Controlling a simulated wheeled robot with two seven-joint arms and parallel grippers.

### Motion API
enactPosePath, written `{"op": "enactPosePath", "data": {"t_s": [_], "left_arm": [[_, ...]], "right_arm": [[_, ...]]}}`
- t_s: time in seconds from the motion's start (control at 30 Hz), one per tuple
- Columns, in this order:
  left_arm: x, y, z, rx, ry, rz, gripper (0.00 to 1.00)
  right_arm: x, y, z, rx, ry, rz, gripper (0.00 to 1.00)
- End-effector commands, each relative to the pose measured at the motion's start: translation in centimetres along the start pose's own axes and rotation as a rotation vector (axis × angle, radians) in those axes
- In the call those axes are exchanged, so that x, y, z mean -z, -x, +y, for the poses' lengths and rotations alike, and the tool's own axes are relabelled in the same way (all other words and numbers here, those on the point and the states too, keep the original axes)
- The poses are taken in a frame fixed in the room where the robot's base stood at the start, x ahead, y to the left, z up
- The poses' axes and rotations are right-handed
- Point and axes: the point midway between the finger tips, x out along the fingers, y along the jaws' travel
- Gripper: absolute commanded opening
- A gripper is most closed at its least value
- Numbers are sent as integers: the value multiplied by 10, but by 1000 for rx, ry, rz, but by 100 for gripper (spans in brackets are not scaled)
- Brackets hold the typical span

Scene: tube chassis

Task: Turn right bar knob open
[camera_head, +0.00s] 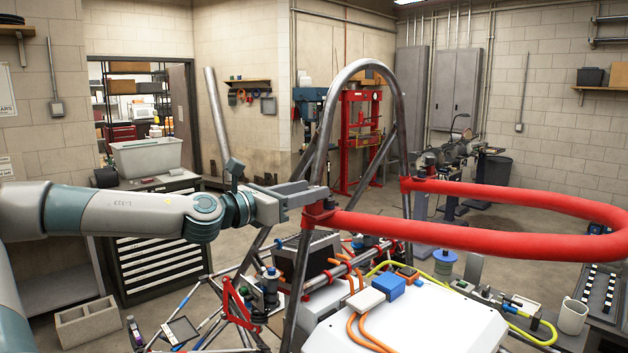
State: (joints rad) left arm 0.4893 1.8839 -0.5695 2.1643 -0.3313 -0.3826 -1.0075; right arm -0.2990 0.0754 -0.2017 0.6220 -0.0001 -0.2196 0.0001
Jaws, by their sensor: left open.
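A red padded bar (480,239) loops out to the right from the grey tube frame (331,108). A red clamp (319,214) joins the bar's near end to the near upright. Another red clamp (405,185) sits at its far end. My left gripper (318,193) comes in from the left at the near clamp, with its fingers pointing right. It is open, and its fingertips are at or just above the clamp. The knob is hard to make out there, partly hidden by the fingers; contact cannot be told. My right gripper is not in view.
Below the bar lies a white panel (409,325) with orange cables and a blue connector (391,286). A white mug (572,316) stands at the lower right. A drawer cabinet (160,255) with a grey bin (146,157) stands behind my left arm.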

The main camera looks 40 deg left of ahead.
Motion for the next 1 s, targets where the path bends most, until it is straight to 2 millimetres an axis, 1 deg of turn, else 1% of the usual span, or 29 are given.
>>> {"op": "enactPosePath", "data": {"t_s": [0.03,0.3,0.77,0.8,0.87,0.9,0.93,1.0], "left_arm": [[-2,-5,-1,2,2,2,42],[-1,-20,0,1,0,1,42],[0,-24,0,-1,0,0,42],[0,-24,0,-1,0,0,33],[0,-24,0,-1,0,0,19],[0,-24,0,-1,0,0,9],[0,-24,0,-1,0,0,2],[0,-23,0,-1,0,0,1]], "right_arm": [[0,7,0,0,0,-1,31],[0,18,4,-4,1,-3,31],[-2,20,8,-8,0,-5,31],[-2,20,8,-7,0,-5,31],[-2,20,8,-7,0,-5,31],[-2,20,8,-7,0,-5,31],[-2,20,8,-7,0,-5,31],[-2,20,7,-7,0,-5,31]]}}
